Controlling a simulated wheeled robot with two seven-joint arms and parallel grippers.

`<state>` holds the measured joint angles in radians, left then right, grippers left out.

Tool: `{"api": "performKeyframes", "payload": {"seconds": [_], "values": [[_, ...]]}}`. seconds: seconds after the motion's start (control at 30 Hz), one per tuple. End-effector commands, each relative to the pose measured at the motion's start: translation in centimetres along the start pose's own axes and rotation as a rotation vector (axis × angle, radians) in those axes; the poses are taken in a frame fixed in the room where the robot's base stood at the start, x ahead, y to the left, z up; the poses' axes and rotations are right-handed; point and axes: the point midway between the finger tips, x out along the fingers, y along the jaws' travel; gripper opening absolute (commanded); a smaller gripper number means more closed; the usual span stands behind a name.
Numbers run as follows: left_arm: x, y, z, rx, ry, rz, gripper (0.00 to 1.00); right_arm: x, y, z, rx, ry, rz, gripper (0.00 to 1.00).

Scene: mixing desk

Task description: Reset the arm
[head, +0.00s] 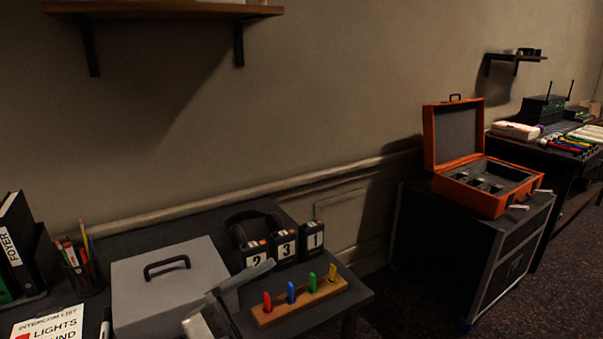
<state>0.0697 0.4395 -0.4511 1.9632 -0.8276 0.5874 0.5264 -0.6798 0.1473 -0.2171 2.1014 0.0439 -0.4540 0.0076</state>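Part of a grey gripper, which I take to be my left gripper (238,288), shows at the bottom, left of centre. It is in front of the grey box's right side and the left end of the wooden peg block. Its fingers are partly cut off and seen at an angle, so I cannot tell whether they are open or shut. I see nothing clearly held. My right gripper is not in view.
On the desk are a grey box (165,282) with a black handle, number blocks (284,246), a wooden block (300,302) with several coloured pegs, headphones (243,220), a pen cup (82,271) and a sheet (50,325). An open orange case (487,203) stands right.

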Motion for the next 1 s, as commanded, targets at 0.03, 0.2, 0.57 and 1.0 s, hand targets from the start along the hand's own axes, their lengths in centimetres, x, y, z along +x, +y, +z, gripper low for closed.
{"api": "performKeyframes", "payload": {"seconds": [0.03, 0.2, 0.57, 1.0], "values": [[-1.6, 0.0, 1.7, -0.117, -0.129, -0.156, 1.0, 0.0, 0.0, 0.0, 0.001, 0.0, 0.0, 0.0], [-10.6, 4.3, 8.2, -0.483, -0.652, -0.474, 1.0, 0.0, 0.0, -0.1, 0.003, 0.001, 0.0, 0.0], [-21.9, 17.4, 8.3, -0.944, -1.223, -0.49, 1.0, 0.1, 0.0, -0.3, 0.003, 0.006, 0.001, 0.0], [-22.4, 18.2, 8.1, -0.971, -1.249, -0.482, 1.0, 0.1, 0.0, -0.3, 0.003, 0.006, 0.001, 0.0]]}}
